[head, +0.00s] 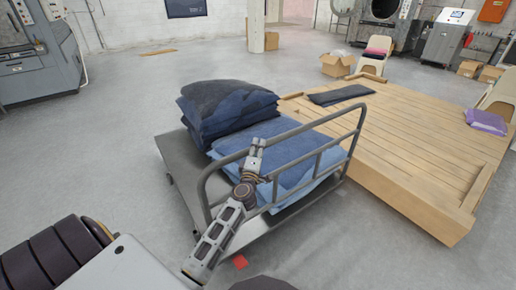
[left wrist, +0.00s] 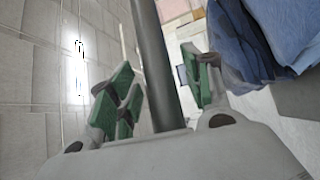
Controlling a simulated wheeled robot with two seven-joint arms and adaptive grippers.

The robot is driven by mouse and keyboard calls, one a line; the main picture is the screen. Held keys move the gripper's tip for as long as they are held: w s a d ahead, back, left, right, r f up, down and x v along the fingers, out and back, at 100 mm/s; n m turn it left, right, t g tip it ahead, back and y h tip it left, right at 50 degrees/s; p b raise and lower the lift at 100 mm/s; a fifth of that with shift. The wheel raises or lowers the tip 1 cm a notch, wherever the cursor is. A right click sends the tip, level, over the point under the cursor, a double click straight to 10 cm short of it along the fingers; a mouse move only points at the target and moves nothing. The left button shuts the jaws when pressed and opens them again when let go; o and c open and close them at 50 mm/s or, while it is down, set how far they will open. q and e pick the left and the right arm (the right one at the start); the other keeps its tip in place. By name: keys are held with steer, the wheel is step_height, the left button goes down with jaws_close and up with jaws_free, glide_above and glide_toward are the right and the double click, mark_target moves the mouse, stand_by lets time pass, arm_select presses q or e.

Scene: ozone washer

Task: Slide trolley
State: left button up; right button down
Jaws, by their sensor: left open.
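The trolley (head: 176,158) is a dark grey flat platform with a tubular metal handle rail along its near side. It carries a dark folded denim stack (head: 228,108) and lighter blue folded cloth (head: 285,142). My left gripper (head: 257,146) reaches up from the bottom to the top bar of the rail. In the left wrist view, a dark bar (left wrist: 155,65) of the rail runs between the green-padded fingers of my left gripper (left wrist: 158,88). The fingers stand apart on both sides of it, with gaps showing. My right gripper is not in view.
A low wooden slatted platform (head: 415,145) stands close to the trolley's right side, with dark cloth (head: 340,94) on it. A chair with a purple item (head: 486,121) is at far right. A cardboard box (head: 337,64) stands behind. The grey floor left of the trolley is clear.

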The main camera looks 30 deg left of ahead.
arm_select(q)
steer(key=shift+w+a+r, duration=0.1)
steer(key=shift+w+a, duration=0.15)
steer(key=shift+w, duration=0.25)
steer(key=shift+c, duration=0.2)
jaws_close()
